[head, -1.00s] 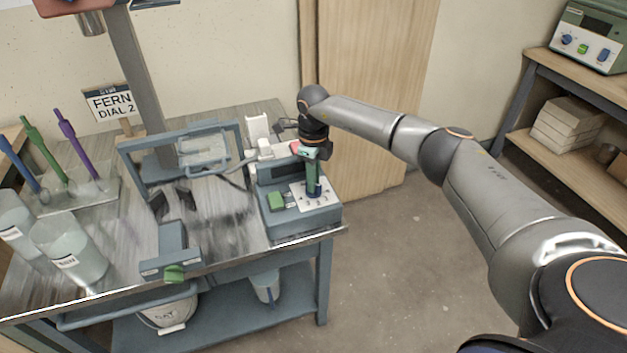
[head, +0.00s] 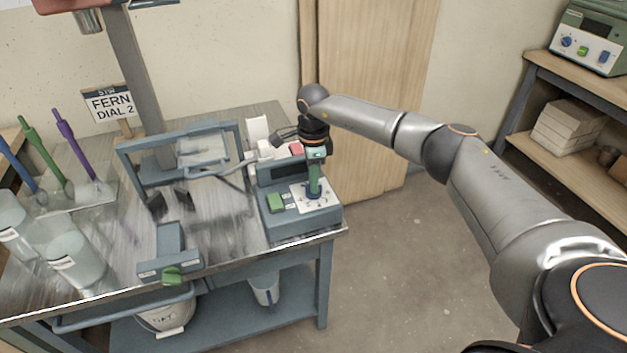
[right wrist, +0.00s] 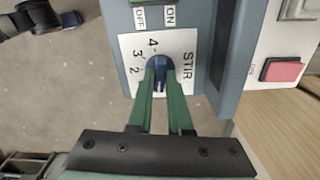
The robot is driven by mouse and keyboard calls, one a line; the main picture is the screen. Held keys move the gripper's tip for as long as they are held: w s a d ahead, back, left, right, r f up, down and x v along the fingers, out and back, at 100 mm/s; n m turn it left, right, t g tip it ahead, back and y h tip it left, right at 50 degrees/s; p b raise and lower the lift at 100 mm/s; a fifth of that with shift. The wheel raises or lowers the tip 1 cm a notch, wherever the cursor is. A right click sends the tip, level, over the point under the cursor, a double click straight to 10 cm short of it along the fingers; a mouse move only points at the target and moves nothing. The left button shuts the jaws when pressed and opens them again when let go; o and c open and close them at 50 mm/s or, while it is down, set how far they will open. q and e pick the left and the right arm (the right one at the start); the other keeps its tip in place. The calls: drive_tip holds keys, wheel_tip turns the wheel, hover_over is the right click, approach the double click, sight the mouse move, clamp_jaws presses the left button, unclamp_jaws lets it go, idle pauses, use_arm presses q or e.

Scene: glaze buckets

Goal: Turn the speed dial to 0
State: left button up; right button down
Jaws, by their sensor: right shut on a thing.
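The speed dial (right wrist: 159,63) is a small blue knob on a white plate marked STIR, with 4, 3 and 2 readable beside it in the right wrist view. The plate (head: 325,195) is on the sloped front of a blue-grey control box (head: 290,226). My right gripper (right wrist: 159,82) has green fingers shut on the dial, one on each side. In the head view the right gripper (head: 314,184) points down at the plate and mostly hides the dial. The pointer's exact setting cannot be read. My left gripper is not in view.
A green switch (head: 275,203) sits left of the plate, and a red button (head: 297,148) behind the box. A sign (head: 110,103) reads FERN DIAL 2. A grey frame, clear beakers (head: 73,258) and coloured tools occupy the left. The floor at right is clear.

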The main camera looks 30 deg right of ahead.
drive_tip(key=shift+r, duration=0.1)
idle(0.3)
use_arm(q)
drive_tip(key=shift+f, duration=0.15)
use_arm(e)
drive_tip(key=c, duration=0.8)
unclamp_jaws()
drive_tip(key=shift+c, duration=0.2)
use_arm(q)
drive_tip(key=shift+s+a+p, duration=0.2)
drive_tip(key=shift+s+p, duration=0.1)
drive_tip(key=shift+p, duration=0.05)
use_arm(e)
wheel_tip(320, 180, up, 12)
drive_tip(key=shift+r, duration=0.2)
